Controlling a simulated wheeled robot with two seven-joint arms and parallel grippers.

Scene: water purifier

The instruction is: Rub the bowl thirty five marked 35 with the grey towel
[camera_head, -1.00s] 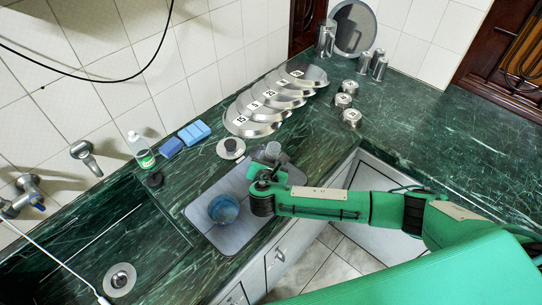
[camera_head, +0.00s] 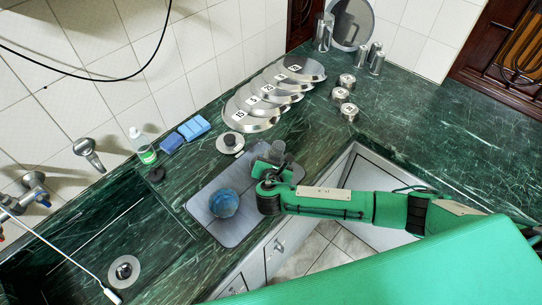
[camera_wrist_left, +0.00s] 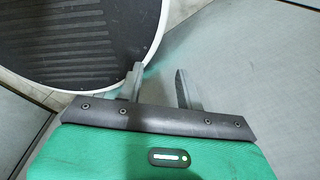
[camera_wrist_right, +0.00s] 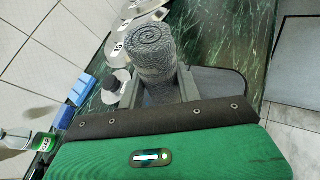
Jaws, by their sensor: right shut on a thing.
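The grey towel is a tight roll, upright in the right wrist view (camera_wrist_right: 152,52). My right gripper (camera_wrist_right: 160,88) is shut on its lower part. In the head view the right gripper (camera_head: 274,162) and towel (camera_head: 279,148) are over the far right part of a grey mat. No number is readable on the bowl. My left gripper (camera_wrist_left: 158,88) shows only in the left wrist view, fingers apart and empty.
The grey mat (camera_head: 235,237) lies on the green counter beside the sink (camera_head: 75,250). Overlapping numbered metal lids (camera_head: 262,105), small numbered tins (camera_head: 342,95), blue sponges (camera_head: 194,128) and a bottle (camera_head: 142,145) stand behind. The right counter is clear.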

